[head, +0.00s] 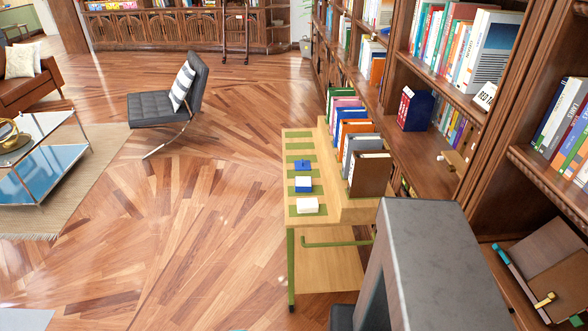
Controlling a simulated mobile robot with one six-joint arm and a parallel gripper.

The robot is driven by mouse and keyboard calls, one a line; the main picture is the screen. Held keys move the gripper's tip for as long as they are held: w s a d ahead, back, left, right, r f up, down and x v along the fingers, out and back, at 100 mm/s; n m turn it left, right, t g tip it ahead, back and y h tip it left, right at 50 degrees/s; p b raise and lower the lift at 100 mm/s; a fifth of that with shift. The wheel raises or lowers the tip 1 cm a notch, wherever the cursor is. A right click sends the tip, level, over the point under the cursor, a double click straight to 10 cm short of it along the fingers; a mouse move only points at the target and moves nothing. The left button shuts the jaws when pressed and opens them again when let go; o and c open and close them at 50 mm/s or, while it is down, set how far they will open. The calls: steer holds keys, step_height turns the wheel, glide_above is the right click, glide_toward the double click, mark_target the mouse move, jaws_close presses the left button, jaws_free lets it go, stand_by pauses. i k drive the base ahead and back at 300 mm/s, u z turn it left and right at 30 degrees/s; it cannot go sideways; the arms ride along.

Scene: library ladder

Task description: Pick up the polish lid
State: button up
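I cannot make out a polish lid for certain in the head view. A small white item (440,158) sits on a shelf of the bookcase at the right; it is too small to identify. A wooden cart (330,268) with green pads stands in front of the bookcase. On its pads are a blue block (302,165), a blue and white block (303,185) and a white block (307,205). My gripper is not in view.
Several upright books (367,172) fill the cart's right side, close to the bookcase (475,100). A black chair (168,105), a glass table (45,160) and a brown sofa (20,92) stand to the left. The wooden floor (215,220) between is clear.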

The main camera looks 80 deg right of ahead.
mark_target(303, 164)
steer(key=z, duration=0.05)
steer(key=k, duration=0.3)
steer(key=z, duration=0.4)
steer(key=i, duration=1.05)
steer(key=z, duration=0.85)
steer(key=i, duration=0.7)
steer(key=z, duration=0.85)
steer(key=i, duration=1.25)
steer(key=z, duration=0.5)
